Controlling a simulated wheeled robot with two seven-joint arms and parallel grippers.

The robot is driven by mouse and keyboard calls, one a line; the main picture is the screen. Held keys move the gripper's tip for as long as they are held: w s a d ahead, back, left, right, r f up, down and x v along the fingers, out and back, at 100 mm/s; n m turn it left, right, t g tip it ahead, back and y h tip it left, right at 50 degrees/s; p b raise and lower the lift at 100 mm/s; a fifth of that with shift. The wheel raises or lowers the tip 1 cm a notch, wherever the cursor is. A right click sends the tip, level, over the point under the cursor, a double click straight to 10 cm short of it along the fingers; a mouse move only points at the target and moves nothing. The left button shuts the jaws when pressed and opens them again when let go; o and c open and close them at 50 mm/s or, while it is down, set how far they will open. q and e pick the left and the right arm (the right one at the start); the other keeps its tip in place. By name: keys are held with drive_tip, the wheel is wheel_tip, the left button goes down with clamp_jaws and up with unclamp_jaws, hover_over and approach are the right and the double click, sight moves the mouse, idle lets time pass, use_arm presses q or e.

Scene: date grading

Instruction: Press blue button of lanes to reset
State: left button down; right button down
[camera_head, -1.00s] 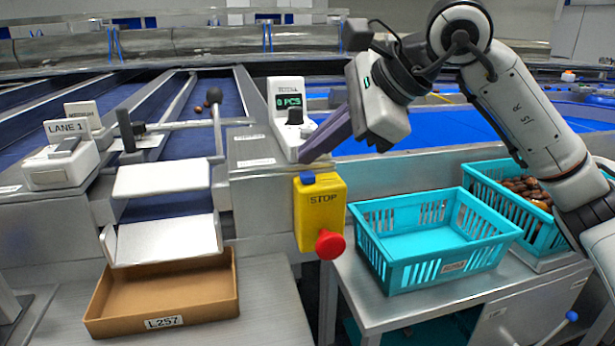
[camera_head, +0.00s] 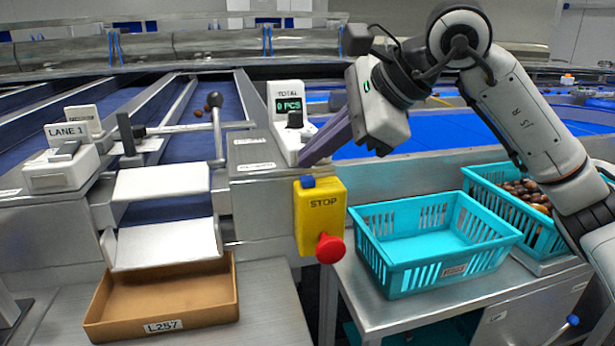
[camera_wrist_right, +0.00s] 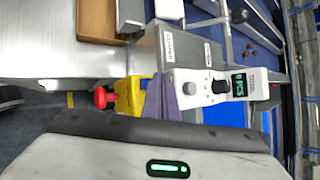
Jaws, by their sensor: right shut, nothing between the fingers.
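A small blue button (camera_head: 307,182) sits on top of the yellow STOP box (camera_head: 321,222), which has a red mushroom knob (camera_head: 330,248) on its front. My right gripper (camera_head: 304,162) is shut and empty. Its purple fingers slant down to the left, with their tips just above the blue button in the head view; I cannot tell whether they touch it. In the right wrist view the purple fingers (camera_wrist_right: 170,100) cover part of the yellow box (camera_wrist_right: 133,92), and the blue button is hidden. A white counter (camera_head: 286,133) reading "0 PCS" stands behind the fingertips. My left gripper is not in view.
The LANE 1 unit (camera_head: 60,168) stands at left. A lever (camera_head: 216,125) rises beside the chute, above a brown L257 box (camera_head: 237,299). An empty turquoise crate (camera_head: 395,283) stands at right, near another holding dates (camera_head: 525,190). Dark fruit (camera_head: 213,100) lies on the lane.

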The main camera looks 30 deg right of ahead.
drive_tip(key=shift+f, duration=0.1)
idle(0.7)
drive_tip(key=shift+f+b, duration=0.3)
drive_tip(key=shift+f+b, duration=0.35)
drive_tip(key=shift+f, duration=0.2)
idle(0.6)
idle(0.4)
drive_tip(key=shift+r+p, duration=0.85)
drive_tip(key=shift+r, duration=0.05)
wheel_tip(320, 180, up, 5)
drive_tip(key=p, duration=0.4)
drive_tip(key=shift+p, duration=0.3)
